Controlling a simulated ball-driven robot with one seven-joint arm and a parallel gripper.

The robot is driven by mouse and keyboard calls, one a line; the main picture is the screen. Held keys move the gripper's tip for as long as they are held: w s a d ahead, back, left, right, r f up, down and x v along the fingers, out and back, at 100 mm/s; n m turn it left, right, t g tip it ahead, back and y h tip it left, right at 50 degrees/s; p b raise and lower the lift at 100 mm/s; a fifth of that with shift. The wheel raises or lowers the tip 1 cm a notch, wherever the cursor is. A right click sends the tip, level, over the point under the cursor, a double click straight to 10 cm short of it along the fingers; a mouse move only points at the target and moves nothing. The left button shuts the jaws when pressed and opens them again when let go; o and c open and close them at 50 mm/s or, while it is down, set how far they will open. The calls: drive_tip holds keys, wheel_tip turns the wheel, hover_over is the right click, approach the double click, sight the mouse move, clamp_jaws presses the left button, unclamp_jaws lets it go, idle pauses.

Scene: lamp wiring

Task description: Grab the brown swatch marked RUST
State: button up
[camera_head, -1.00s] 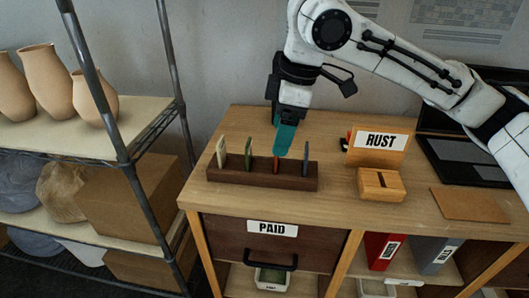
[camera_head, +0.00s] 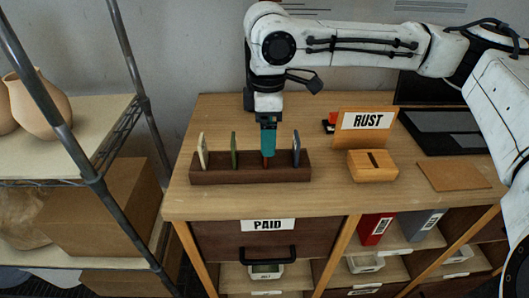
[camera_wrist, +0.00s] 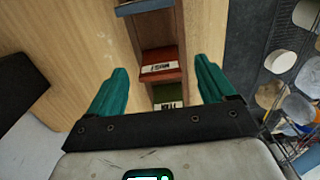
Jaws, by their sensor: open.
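The brown RUST swatch (camera_head: 267,161) stands upright in a slot of the dark wooden rack (camera_head: 215,177), between a green swatch (camera_head: 234,150) and a blue-grey swatch (camera_head: 296,150). In the wrist view, the reddish-brown swatch (camera_wrist: 160,64) shows its top with a small white label, upside down and hard to read. My gripper (camera_head: 268,143) points down directly over it. The teal fingers are open, one on each side of the swatch in the wrist view (camera_wrist: 161,75), with gaps visible. The swatch's lower part is hidden in the rack.
A cream swatch (camera_head: 202,151) stands at the rack's left end. A RUST sign (camera_head: 365,120) stands behind a slotted wooden block (camera_head: 372,166) on the right. A brown mat (camera_head: 453,176) and laptop (camera_head: 450,135) lie further right. The desk front is clear.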

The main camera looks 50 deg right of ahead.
drive_tip(key=f, duration=0.4)
drive_tip(key=shift+w+a, duration=0.1)
drive_tip(key=shift+w, duration=0.1)
drive_tip(key=c, duration=1.1)
drive_tip(key=shift+c, duration=0.2)
